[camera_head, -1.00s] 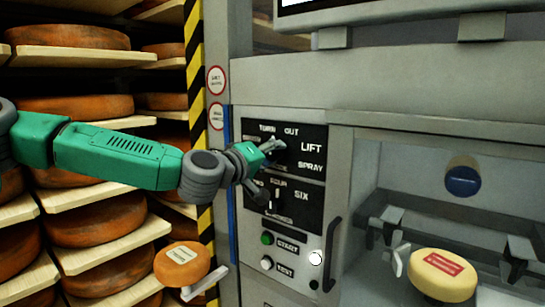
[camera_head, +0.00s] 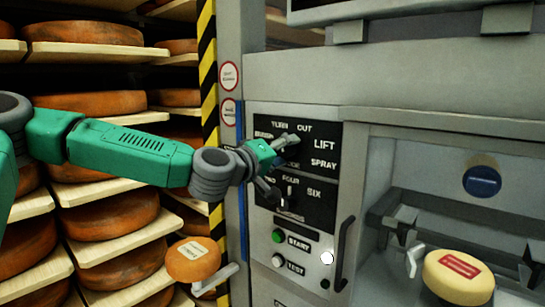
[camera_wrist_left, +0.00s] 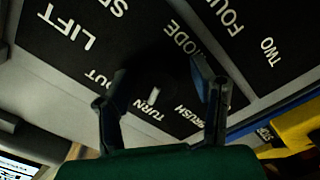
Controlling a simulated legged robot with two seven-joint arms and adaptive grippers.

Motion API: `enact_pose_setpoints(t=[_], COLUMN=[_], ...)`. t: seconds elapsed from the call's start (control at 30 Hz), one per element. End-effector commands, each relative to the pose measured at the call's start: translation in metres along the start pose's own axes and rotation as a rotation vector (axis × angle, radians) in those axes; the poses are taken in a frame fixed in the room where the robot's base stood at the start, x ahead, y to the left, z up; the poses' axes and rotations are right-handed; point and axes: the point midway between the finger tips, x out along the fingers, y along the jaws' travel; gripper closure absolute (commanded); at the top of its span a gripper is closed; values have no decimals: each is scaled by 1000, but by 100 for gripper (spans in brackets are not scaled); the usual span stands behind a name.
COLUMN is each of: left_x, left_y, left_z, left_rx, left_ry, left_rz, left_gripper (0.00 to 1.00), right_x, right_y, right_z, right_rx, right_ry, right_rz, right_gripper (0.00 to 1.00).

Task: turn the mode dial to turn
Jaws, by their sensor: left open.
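The mode dial (camera_wrist_left: 153,95) is a dark knob with a white mark, on the black mode panel. In the left wrist view, its white mark lies toward the word TURN (camera_wrist_left: 140,109). My left gripper (camera_wrist_left: 155,88) is open, with one finger on either side of the dial; I cannot tell whether either finger touches it. In the head view my left gripper (camera_head: 279,163) is at the left part of the mode panel (camera_head: 325,128) and hides most of the dial. My right gripper is not in view.
Below are a second dial (camera_head: 290,194), a green START button (camera_head: 278,236), a TEST button (camera_head: 278,261) and a dark handle (camera_head: 344,250). A yellow cheese (camera_head: 445,276) sits in the bay at right. An orange cheese (camera_head: 185,264) is at lower left, before shelves of wheels.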

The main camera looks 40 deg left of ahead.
Motion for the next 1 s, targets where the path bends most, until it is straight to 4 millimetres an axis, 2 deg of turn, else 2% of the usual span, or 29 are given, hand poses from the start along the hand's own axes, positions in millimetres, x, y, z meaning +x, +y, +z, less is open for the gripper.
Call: enact_pose_setpoints(t=[0.3, 0.5, 0.8, 1.0], left_x=[-56, -86, -107, -112], left_y=[-1, -2, -4, -3], left_z=[-2, -2, -2, -1], left_rx=[-9, -9, -9, -4], left_ry=[2, 0, 2, 0], left_rz=[5, 6, -1, -1], left_gripper=[49, 49, 49, 49], right_x=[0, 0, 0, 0], right_y=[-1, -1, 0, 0], right_z=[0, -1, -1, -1], right_rx=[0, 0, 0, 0], right_ry=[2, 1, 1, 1], right_rz=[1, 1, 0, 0], right_gripper=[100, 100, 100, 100])
